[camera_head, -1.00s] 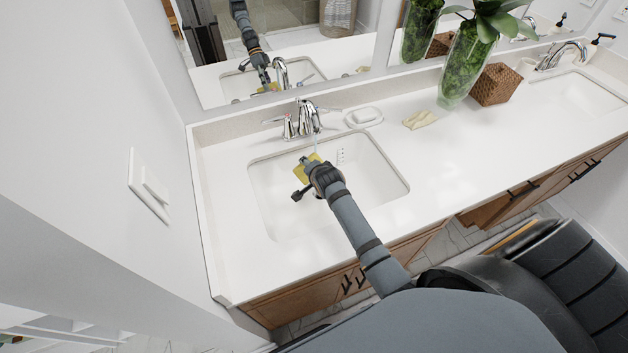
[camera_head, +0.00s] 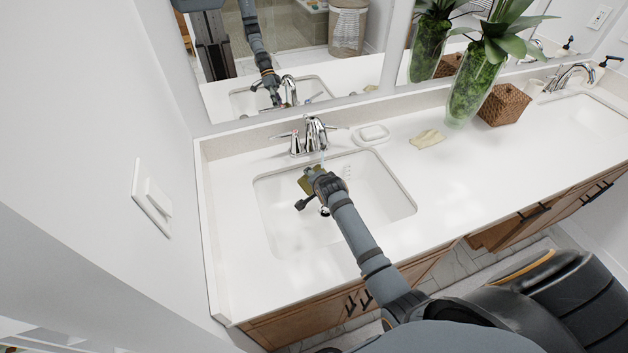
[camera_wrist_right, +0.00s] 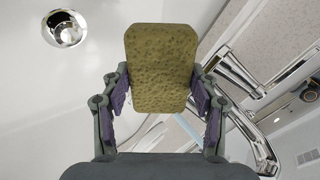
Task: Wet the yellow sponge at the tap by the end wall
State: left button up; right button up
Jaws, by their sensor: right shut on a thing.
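The sponge (camera_head: 307,182) is held over the basin of the near sink (camera_head: 285,215), just in front of and below the chrome tap (camera_head: 316,132) by the end wall. A thin, faint stream seems to fall from the spout towards the sponge. The sponge is dark olive yellow. My right gripper (camera_head: 312,190) is shut on it. In the right wrist view the sponge (camera_wrist_right: 160,68) stands out between both fingers, its broad porous face showing. The tap (camera_wrist_right: 250,120) is at the right there. My left gripper is not in view.
A glass vase with a plant (camera_head: 470,90) and a woven box (camera_head: 504,104) stand farther right. The end wall (camera_head: 90,130) bounds the left.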

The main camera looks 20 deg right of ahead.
jog(key=shift+s+d, duration=0.1)
jog(key=shift+d, duration=0.5)
jog(key=shift+s+a+r+p, duration=0.15)
jog(key=shift+s+p, duration=0.2)
jog(key=shift+p, duration=0.35)
jog(key=s+a+p, duration=0.1)
jog(key=s+p, duration=0.3)
jog(key=s, duration=0.3)
jog(key=shift+s+p, duration=0.15)
jog(key=shift+p, duration=0.2)
dwell(0.5)
